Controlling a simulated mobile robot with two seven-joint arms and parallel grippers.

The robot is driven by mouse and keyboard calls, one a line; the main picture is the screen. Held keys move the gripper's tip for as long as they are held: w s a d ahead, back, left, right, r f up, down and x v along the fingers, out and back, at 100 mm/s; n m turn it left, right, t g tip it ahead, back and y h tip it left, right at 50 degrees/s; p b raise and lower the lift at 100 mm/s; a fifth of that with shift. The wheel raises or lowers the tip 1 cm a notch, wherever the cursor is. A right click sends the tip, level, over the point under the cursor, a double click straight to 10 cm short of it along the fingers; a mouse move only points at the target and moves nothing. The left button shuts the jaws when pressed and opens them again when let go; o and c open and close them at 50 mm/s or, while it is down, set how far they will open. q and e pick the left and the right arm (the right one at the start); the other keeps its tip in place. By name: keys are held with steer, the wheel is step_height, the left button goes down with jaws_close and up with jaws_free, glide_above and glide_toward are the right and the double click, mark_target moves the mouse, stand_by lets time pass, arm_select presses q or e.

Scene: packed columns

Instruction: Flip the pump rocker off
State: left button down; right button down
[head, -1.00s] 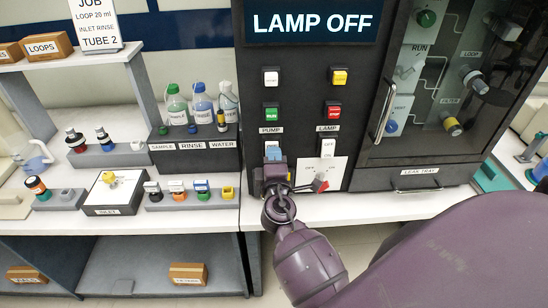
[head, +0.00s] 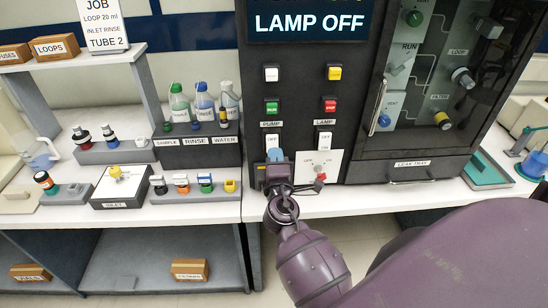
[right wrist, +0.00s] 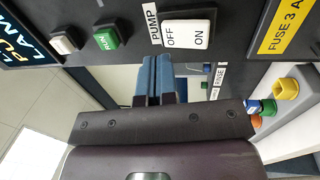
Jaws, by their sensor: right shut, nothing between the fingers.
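The pump rocker (head: 272,140) is a white switch under the PUMP label on the dark panel. In the right wrist view the rocker (right wrist: 188,33) shows OFF and ON markings; I cannot tell which end is pressed in. My right gripper (head: 276,156) is shut and empty, its blue fingertips just below the rocker and covering its lower part in the head view. In the right wrist view the fingertips (right wrist: 152,78) are together beside the rocker, apparently apart from it. My left gripper is not in view.
A similar lamp rocker (head: 323,140) is to the right, above a white plate with a red knob (head: 320,177). Green button (head: 272,107) and red button (head: 330,106) are above. The display (head: 312,22) reads LAMP OFF; its upper line is cut off. Bottles (head: 204,102) stand left.

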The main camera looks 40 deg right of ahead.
steer(key=s+a+r+b, duration=0.1)
steer(key=s+a, duration=0.3)
steer(key=s, duration=0.3)
steer(key=shift+s+a+r, duration=0.2)
steer(key=shift+s+a, duration=0.15)
steer(key=shift+s, duration=0.05)
steer(key=s+a+f+m+g+y, duration=0.1)
steer(key=a+f+m+g+y, duration=0.15)
steer(key=f+m+y, duration=0.75)
steer(key=s+d+f+g, duration=0.1)
steer(key=s+f+g, duration=0.1)
steer(key=s+f, duration=0.9)
steer(key=shift+d+f+m+g, duration=0.15)
steer(key=shift+f+m+g, duration=0.25)
steer(key=shift+f, duration=0.55)
